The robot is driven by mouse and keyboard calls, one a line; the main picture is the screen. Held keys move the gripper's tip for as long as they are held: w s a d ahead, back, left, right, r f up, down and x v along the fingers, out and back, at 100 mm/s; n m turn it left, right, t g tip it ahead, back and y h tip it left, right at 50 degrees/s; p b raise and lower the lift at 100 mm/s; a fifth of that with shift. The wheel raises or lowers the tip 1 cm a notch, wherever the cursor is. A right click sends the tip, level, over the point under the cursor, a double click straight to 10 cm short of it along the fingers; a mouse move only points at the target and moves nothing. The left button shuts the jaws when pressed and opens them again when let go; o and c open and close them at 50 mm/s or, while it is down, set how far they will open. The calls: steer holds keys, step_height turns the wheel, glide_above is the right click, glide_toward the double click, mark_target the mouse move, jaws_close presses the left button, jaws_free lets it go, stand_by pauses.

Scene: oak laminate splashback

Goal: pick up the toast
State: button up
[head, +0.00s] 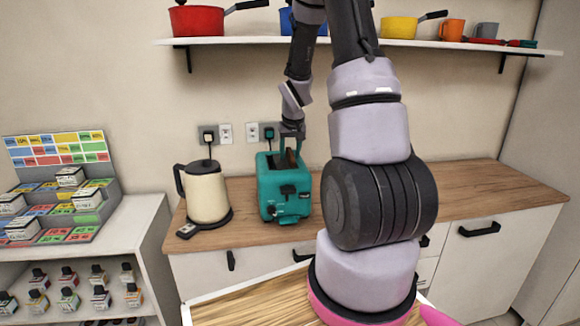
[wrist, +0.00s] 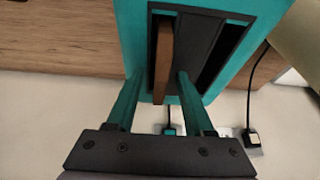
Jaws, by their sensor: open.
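The toast (wrist: 164,60) is a brown slice standing upright in one slot of a teal toaster (head: 271,185). In the head view the toast (head: 291,159) shows only as a small brown patch between my fingers. The toaster also fills the top of the wrist view (wrist: 134,35); its other slot looks dark and empty. My gripper (head: 291,142) is open above the toaster. In the wrist view its fingers (wrist: 159,76) lie on either side of the toast's line, with gaps. I cannot tell how far down the fingers reach beside the toast.
A cream kettle (head: 206,192) stands left of the toaster on the wooden counter (head: 470,192). The counter to the right is mostly clear. A shelf (head: 235,41) with pots and cups runs overhead behind my arm. A display of small boxes (head: 62,185) is at far left.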

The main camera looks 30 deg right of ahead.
jaws_close()
step_height(320, 180, up, 10)
steer(key=shift+r, duration=0.1)
stand_by(0.5)
